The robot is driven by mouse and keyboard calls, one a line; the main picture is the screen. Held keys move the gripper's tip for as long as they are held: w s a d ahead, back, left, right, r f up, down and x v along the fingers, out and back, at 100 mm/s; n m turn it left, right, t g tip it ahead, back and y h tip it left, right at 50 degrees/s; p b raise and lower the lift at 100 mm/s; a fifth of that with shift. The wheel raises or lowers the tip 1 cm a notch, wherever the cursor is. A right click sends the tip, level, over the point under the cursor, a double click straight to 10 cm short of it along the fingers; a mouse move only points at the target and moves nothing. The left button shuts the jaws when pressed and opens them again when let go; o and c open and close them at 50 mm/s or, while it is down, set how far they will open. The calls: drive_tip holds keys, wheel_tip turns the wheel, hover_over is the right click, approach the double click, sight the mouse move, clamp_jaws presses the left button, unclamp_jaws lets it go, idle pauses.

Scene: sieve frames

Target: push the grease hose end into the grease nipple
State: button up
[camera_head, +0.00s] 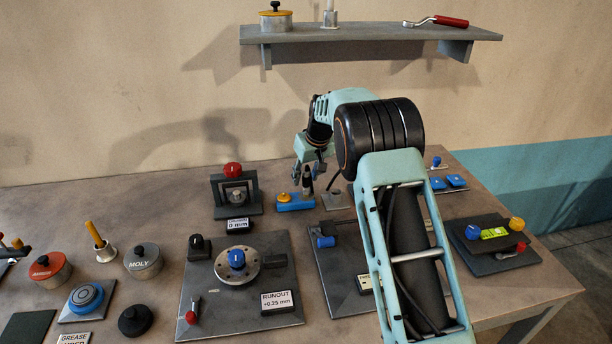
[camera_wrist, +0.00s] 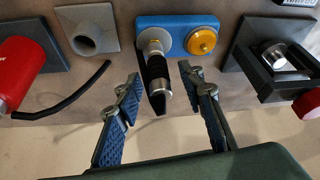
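A blue block (camera_head: 290,205) with a yellow knob (camera_wrist: 201,41) sits toward the back of the bench. A fitting with a black sleeve and silver metal parts (camera_wrist: 157,75) stands on it; I cannot tell for sure whether it is the hose end or the nipple. My gripper (camera_wrist: 156,95) is open, its blue-padded fingers on either side of this fitting, with gaps on both sides. A thin black hose (camera_wrist: 70,98) curves toward a grey conical socket (camera_wrist: 88,33).
The socket's grey plate (camera_head: 337,201) is right of the block in the head view. A red cylinder (camera_wrist: 18,62) stands beyond it in the wrist view. A dark frame with a red knob (camera_head: 232,170) stands left. A wall shelf (camera_head: 370,36) hangs behind.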

drive_tip(key=v, duration=1.2)
drive_tip(key=shift+w+d+r, duration=0.1)
